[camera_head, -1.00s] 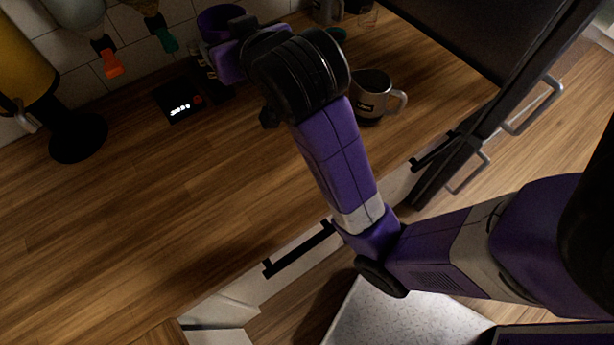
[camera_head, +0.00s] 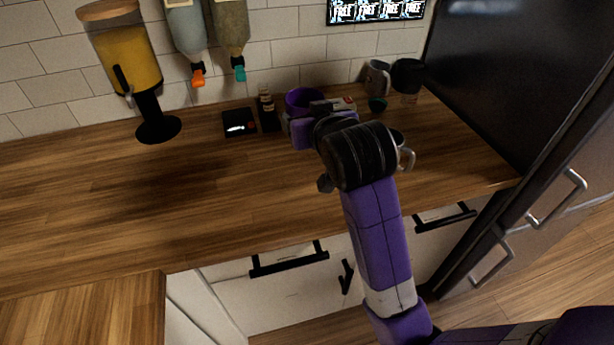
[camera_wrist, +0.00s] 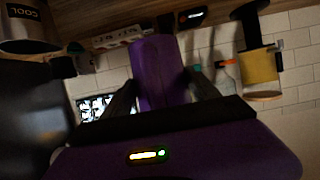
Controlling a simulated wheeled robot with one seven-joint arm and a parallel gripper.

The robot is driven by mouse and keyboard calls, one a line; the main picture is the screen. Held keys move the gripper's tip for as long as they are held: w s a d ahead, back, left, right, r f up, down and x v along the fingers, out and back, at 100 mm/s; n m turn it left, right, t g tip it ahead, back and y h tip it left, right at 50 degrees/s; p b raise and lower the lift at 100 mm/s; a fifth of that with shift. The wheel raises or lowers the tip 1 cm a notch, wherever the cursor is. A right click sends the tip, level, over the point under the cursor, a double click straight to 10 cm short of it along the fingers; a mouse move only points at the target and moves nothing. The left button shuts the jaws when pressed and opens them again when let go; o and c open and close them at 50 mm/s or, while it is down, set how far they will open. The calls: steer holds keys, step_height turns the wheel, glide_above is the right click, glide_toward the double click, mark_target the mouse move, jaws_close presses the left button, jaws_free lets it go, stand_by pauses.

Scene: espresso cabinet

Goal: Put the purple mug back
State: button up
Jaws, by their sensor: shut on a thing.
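The purple mug (camera_head: 302,99) shows beyond my wrist in the head view, over the back of the counter. It appears upright there, with its rim visible. In the wrist view the mug (camera_wrist: 158,62) fills the space between the two dark fingers. My gripper (camera_wrist: 160,88) is shut on it. In the head view my gripper (camera_head: 306,117) is partly covered by my own wrist. I cannot tell whether the mug's base touches anything.
A small black scale (camera_head: 238,123) and a small bottle (camera_head: 266,104) stand left of the mug. A grey mug (camera_head: 404,152) is partly hidden behind my wrist. More mugs (camera_head: 377,78) stand at the back right. The counter's left part (camera_head: 90,205) is clear.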

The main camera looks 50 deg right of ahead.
step_height(320, 180, down, 16)
steer(key=shift+r+b, duration=0.25)
steer(key=shift+b, duration=0.05)
steer(key=shift+f, duration=0.15)
steer(key=o, duration=1.9)
